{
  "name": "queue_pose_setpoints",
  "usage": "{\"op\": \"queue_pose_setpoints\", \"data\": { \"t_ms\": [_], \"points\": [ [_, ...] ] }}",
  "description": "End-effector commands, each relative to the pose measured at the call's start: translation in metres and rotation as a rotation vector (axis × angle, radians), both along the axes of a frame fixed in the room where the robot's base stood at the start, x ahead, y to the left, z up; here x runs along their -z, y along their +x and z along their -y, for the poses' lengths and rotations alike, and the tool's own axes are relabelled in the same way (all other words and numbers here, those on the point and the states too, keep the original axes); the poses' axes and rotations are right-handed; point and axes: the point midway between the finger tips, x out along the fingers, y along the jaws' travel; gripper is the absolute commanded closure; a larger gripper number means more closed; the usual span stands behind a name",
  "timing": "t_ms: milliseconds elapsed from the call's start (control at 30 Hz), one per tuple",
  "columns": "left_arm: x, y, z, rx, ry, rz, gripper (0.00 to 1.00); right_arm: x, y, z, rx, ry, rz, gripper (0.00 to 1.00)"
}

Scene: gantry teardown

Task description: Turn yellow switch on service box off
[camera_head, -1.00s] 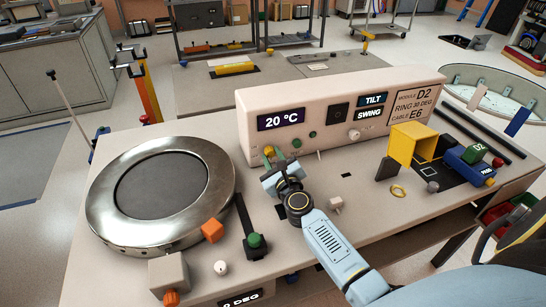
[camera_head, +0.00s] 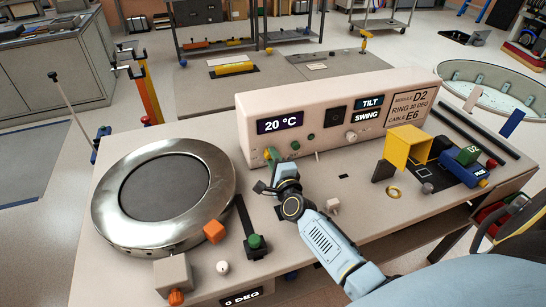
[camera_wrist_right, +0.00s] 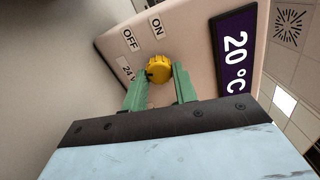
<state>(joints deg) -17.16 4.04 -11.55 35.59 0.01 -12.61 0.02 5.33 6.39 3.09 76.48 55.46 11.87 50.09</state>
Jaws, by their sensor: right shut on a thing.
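The cream service box (camera_head: 345,112) stands at the back of the bench, with a "20 °C" display. Its yellow switch (camera_wrist_right: 158,69) is a round knob on the front face, below the OFF and ON labels in the right wrist view. A dark mark shows on the knob's lower left side; I cannot tell for sure which label it points to. My right gripper (camera_wrist_right: 160,85) has its green fingers on both sides of the knob, shut on it. In the head view the right gripper (camera_head: 271,158) reaches the box's left end and mostly hides the switch. My left gripper is not in view.
A round metal ring (camera_head: 222,200) fills the bench's left side. A yellow open box (camera_head: 408,147) stands to the right.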

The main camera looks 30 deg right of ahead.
Motion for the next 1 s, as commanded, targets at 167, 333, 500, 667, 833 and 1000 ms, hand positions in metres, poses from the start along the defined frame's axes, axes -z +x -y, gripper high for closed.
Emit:
{"op": "queue_pose_setpoints", "data": {
  "t_ms": [167,333,500,667,833,1000],
  "points": [
    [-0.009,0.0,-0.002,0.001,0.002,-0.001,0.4,-0.002,0.0,0.0,0.0,-0.149,-0.038,0.95],
    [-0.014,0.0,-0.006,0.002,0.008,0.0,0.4,-0.002,0.0,0.0,0.0,-0.264,-0.064,0.95],
    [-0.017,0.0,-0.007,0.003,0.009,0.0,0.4,-0.002,0.0,0.0,0.0,-0.347,-0.085,0.95],
    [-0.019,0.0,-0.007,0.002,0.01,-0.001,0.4,-0.001,0.0,0.0,0.0,-0.393,-0.097,0.95],
    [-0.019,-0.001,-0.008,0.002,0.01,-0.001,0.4,-0.001,0.0,0.0,0.0,-0.416,-0.102,0.95],
    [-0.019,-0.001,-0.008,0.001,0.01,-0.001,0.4,-0.001,0.0,0.0,0.0,-0.422,-0.102,0.95]
  ]
}}
